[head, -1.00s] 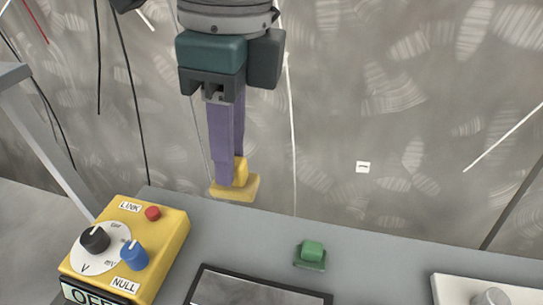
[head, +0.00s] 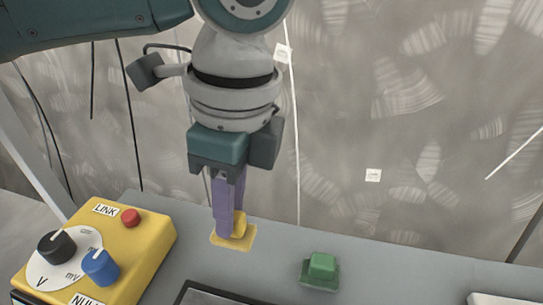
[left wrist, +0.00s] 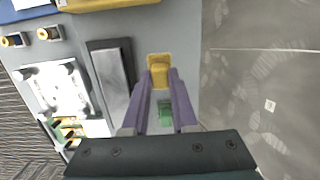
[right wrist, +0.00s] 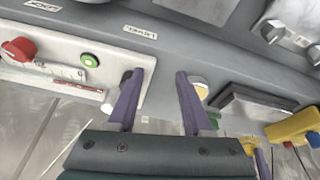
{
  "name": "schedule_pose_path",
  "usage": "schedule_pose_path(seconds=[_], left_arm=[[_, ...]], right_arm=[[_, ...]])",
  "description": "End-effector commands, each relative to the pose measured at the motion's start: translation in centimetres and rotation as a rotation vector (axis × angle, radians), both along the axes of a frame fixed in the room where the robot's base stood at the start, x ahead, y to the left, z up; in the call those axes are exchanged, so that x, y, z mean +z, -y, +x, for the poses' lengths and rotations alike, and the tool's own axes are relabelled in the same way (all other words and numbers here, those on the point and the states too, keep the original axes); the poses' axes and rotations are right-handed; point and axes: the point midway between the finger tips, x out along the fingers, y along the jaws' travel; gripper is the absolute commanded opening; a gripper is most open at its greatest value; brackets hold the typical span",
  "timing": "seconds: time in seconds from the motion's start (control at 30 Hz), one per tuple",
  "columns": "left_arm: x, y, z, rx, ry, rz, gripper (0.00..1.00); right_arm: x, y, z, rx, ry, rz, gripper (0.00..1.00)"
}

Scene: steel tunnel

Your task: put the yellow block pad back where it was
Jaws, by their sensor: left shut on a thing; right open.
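The yellow block pad (head: 239,228) is a small block on a flat yellow plate, upright near the back edge of the grey bench. My left gripper (head: 230,231) points down and is shut on its block. The plate is at or just above the bench top; I cannot tell if it touches. In the left wrist view the pad (left wrist: 159,66) shows at the tips of the purple fingers. A similar green block pad (head: 321,268) stands on the bench to the right. My right gripper (right wrist: 158,85) is open and empty in the right wrist view.
A yellow meter box (head: 140,255) with black and blue knobs and a red button stands left of the pad. A dark-framed panel (head: 205,296) lies in front. The grey wall (head: 400,130) rises behind the bench. Bare bench lies between the two pads.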

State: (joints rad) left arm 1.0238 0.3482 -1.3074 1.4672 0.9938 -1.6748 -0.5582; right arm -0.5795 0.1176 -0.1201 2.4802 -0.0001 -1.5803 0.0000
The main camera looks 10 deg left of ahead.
Motion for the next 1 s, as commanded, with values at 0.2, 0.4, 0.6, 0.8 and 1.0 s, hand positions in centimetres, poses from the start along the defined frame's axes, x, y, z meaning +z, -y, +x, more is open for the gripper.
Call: schedule_pose_path(seconds=[0.2,0.4,0.6,0.8,1.0], left_arm=[[-2.6,0.0,-0.1,-0.001,-0.001,0.002,0.0],[-4.9,0.0,0.0,-0.001,0.001,0.001,0.0],[-4.9,0.0,0.0,-0.001,0.002,0.001,0.0],[-5.2,0.0,0.0,-0.001,0.001,0.0,0.29],[-5.1,0.0,0.0,-0.001,0.001,0.0,0.52]], right_arm=[[-0.4,0.0,0.0,0.0,0.0,0.0,0.5],[-0.7,0.0,0.0,0.001,-0.001,-0.001,0.5],[-0.6,0.1,0.0,0.002,-0.001,-0.003,0.5],[-0.8,0.1,0.0,0.003,-0.001,-0.004,0.5],[-0.8,0.1,-0.1,0.003,-0.001,-0.004,0.5]])
